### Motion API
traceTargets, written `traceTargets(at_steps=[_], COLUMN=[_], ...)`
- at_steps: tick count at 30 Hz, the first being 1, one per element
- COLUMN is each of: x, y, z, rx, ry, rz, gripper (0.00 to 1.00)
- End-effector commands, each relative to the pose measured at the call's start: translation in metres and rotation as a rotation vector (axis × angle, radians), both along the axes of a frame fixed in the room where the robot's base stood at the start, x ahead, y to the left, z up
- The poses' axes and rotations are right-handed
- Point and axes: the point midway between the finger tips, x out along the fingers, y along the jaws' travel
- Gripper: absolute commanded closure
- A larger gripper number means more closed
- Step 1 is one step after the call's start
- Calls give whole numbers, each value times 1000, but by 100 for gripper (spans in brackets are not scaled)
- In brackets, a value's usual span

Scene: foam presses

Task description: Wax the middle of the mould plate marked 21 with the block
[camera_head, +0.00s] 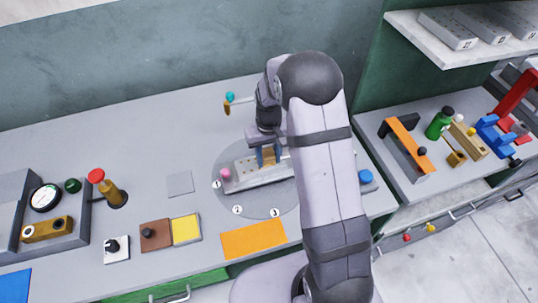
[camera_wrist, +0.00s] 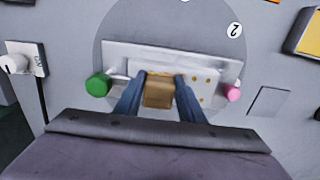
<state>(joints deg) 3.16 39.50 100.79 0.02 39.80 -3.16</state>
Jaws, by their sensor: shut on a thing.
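The mould plate (camera_head: 246,178) is a pale grey slab with holes, lying on a round grey disc (camera_head: 284,204) on the bench. In the wrist view the mould plate (camera_wrist: 118,54) has a green knob (camera_wrist: 98,85) at its left and a pink knob (camera_wrist: 232,93) at its right. I cannot read a number on it. My gripper (camera_head: 268,155) is over the plate, its blue fingers shut on a tan block (camera_wrist: 159,93). The block is over the plate's middle part; I cannot tell whether it touches. My arm hides the plate's right end in the head view.
A yellow pad (camera_head: 186,229), a brown block with a dark knob (camera_head: 154,236) and an orange mat (camera_head: 253,240) lie in front. A red-topped post (camera_head: 108,187) stands left. A shelf (camera_head: 440,45) holds more grey plates. The back left bench is clear.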

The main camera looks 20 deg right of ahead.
Motion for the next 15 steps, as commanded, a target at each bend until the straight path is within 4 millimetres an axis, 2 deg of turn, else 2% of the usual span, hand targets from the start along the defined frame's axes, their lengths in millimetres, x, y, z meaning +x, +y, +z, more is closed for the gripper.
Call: traceTargets(at_steps=[15], x=[0], y=[50], z=[0], rx=[0], ry=[-1], rz=[5], gripper=[83])
